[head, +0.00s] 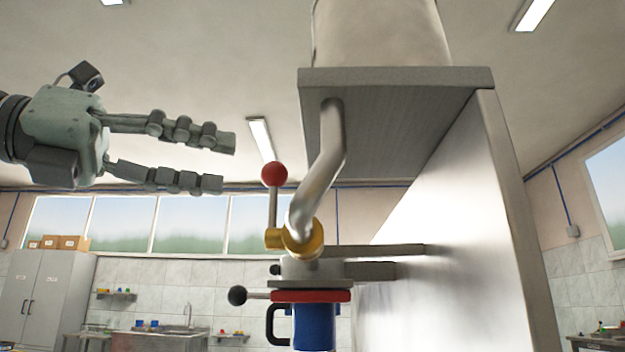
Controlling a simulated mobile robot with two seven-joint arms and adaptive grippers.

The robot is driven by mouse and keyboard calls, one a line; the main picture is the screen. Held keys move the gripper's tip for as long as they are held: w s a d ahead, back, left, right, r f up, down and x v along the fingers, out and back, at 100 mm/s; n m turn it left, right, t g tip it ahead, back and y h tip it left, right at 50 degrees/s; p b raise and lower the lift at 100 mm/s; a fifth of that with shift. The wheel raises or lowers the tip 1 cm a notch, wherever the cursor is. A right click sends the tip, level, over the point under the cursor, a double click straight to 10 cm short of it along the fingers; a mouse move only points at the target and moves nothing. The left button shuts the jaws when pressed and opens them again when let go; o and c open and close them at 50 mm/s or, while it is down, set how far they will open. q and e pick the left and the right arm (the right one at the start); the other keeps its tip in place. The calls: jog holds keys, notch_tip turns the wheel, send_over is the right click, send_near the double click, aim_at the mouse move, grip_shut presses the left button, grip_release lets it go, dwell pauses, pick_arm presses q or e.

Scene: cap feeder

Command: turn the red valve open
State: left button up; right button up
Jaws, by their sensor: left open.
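The red valve shows as a red ball knob (274,174) on an upright grey lever. The lever rises from a brass valve body (301,240) at the lower end of a bent steel pipe (322,170). My left gripper (228,163) comes in from the left, above and to the left of the red knob. Its two fingers point right, spread apart, with nothing between them. The fingertips are apart from the knob in the picture. My right gripper is not in view.
A grey shelf (400,78) carrying a pale container (380,35) overhangs the pipe. A steel panel (450,240) stands right. Below the valve are a black ball handle (237,295), a red plate (311,296) and a blue mug (314,327). Open space surrounds my gripper.

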aim_at(273, 179)
pick_arm(q)
jog(key=p+x, duration=0.1)
jog(key=x, duration=0.6)
jog(key=shift+r, duration=0.1)
jog(key=shift+w+d, duration=0.2)
jog(key=shift+d, duration=0.3)
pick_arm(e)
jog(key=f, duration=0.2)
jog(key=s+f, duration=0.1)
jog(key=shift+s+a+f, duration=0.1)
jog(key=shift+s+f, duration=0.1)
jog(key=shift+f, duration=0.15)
pick_arm(q)
grip_shut()
